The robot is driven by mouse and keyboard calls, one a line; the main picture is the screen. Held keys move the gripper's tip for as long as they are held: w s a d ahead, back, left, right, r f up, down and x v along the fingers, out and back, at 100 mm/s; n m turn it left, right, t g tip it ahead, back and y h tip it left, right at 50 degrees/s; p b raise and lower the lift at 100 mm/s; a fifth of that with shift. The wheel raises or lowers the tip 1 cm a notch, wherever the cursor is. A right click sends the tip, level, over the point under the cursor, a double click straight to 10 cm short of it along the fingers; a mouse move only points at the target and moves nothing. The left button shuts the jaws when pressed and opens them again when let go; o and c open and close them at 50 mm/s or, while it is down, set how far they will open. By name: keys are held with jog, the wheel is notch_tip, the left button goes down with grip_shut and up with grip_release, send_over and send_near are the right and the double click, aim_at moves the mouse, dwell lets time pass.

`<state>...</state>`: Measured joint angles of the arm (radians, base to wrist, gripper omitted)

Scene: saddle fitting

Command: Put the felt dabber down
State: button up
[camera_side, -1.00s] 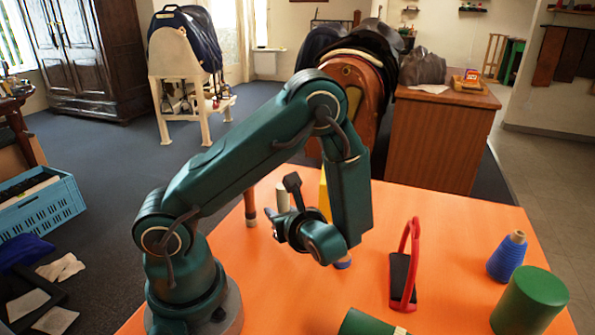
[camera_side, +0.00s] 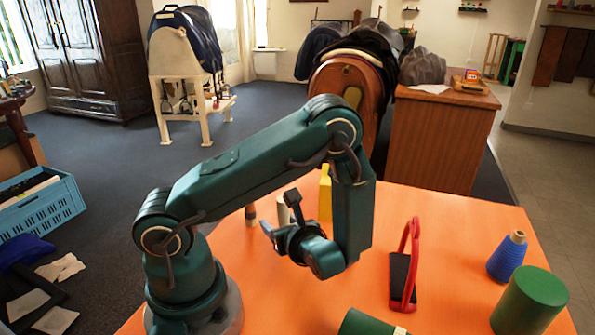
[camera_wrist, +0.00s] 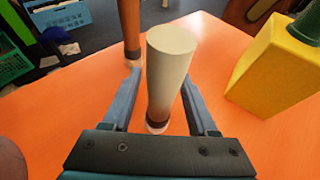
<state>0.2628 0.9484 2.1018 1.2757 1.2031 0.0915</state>
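The felt dabber is a pale round handle (camera_wrist: 170,62) with a dark band and a small whitish tip at its lower end. It looks upright on the orange table in the wrist view; I cannot tell its exact contact with the surface. It also shows, partly hidden by my gripper, in the side view (camera_side: 283,210). My gripper (camera_wrist: 160,82) is open, with one blue-grey finger on each side of the dabber. A gap shows on the left; the right finger is close to it.
A brown-handled tool (camera_side: 251,214) stands just behind the dabber. A yellow block-like bottle (camera_wrist: 270,68) is close on the right. A red-handled frame (camera_side: 412,265), a blue cone (camera_side: 507,257) and a green cylinder (camera_side: 530,300) stand farther right on the orange table (camera_side: 455,225).

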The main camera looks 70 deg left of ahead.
jog(key=shift+r, duration=0.2)
jog(key=v, duration=1.1)
jog(key=shift+d+r, duration=0.1)
jog(key=shift+d, duration=0.3)
jog(key=shift+s+d+r+n+g+h, duration=0.1)
jog(key=shift+s+r+n+g+h, duration=0.45)
jog(key=shift+n, duration=0.35)
jog(key=s+d+r+n+t+h, duration=0.1)
jog(key=d+r+n+t+h, duration=0.2)
jog(key=n+h, duration=0.3)
jog(key=s+d+r+n+t+h, duration=0.1)
jog(key=d+r+n+t+h, duration=0.2)
jog(key=n, duration=0.7)
notch_tip(320, 180, up, 3)
jog(key=h, duration=0.3)
jog(key=shift+d+f+t, duration=0.2)
jog(key=shift+f+t, duration=0.05)
jog(key=shift+t, duration=0.1)
